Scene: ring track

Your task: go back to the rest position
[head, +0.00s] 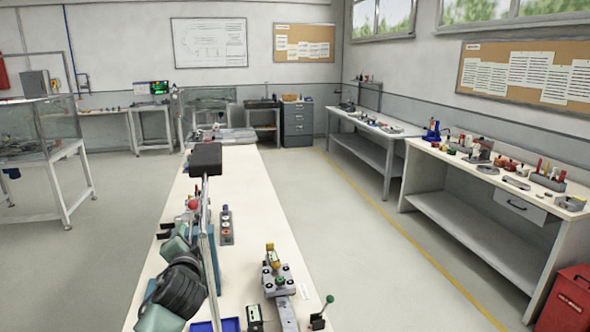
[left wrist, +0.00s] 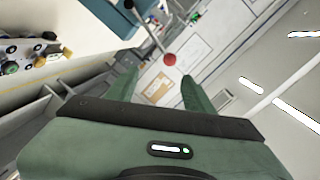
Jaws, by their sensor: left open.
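A red ball (left wrist: 169,60) on a thin rod appears beyond the fingertips; a red ball (head: 193,204) also shows just above the gripper in the head view. My right gripper is in neither view.
A metal fixture (head: 279,284) with yellow and green knobs stands on the bench, near a green-tipped lever (head: 328,300) and blue tray (head: 228,324). A dark box on a post (head: 205,160) rises behind the gripper. Open floor (head: 350,240) lies right.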

